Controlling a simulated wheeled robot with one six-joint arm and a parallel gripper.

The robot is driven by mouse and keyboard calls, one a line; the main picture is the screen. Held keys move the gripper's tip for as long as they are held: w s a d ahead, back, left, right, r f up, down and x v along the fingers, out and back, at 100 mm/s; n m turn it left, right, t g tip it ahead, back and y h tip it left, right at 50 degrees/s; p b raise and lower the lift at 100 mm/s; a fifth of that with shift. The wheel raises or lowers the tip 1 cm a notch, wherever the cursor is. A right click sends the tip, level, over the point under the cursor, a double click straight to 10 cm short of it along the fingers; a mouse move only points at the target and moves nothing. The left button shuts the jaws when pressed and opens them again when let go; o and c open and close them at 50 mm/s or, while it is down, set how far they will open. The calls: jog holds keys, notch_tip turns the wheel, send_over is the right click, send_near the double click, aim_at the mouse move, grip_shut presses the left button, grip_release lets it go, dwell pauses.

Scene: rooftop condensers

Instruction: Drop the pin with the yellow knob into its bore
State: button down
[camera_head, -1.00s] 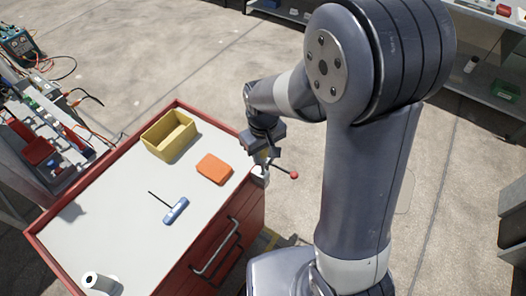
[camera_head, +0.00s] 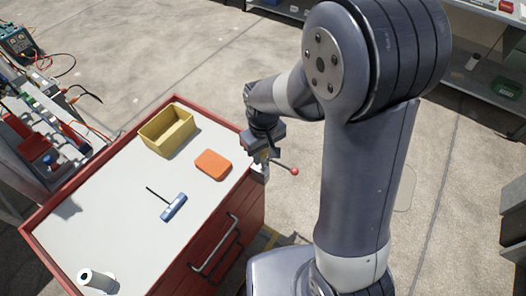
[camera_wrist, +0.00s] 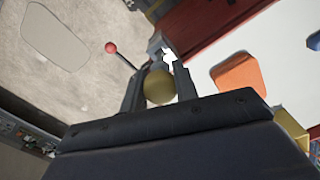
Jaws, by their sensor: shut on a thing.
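My gripper (camera_wrist: 159,82) is shut on the yellow knob (camera_wrist: 158,87) of the pin, which sits between the two fingers in the wrist view. The pin's shaft is hidden behind the knob. Beyond the fingertips is a pale metal fixture (camera_wrist: 157,43) with a red-balled lever (camera_wrist: 112,48) sticking out to one side. In the head view my gripper (camera_head: 261,157) is over the right corner of the red cabinet, close above the fixture, and the red ball (camera_head: 294,172) shows to its right. The bore is hidden, so I cannot tell whether the pin's tip is in it.
The red cabinet's light top (camera_head: 115,205) carries a yellow bin (camera_head: 167,140), an orange box (camera_head: 213,164), a blue T-handled tool (camera_head: 173,206) and a white roll (camera_head: 88,277). A bench with wired instruments (camera_head: 50,125) stands at the left.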

aim_at(263, 161)
jog(key=shift+f+b, duration=1.45)
jog(key=shift+f, duration=0.45)
jog(key=c, duration=1)
grip_release()
jog(key=shift+r, duration=0.1)
notch_tip(263, 161, up, 11)
jog(key=shift+f, duration=0.15)
notch_tip(263, 161, down, 11)
jog(key=shift+r, duration=0.15)
jog(key=shift+r+p, duration=0.3)
jog(key=shift+p, duration=0.05)
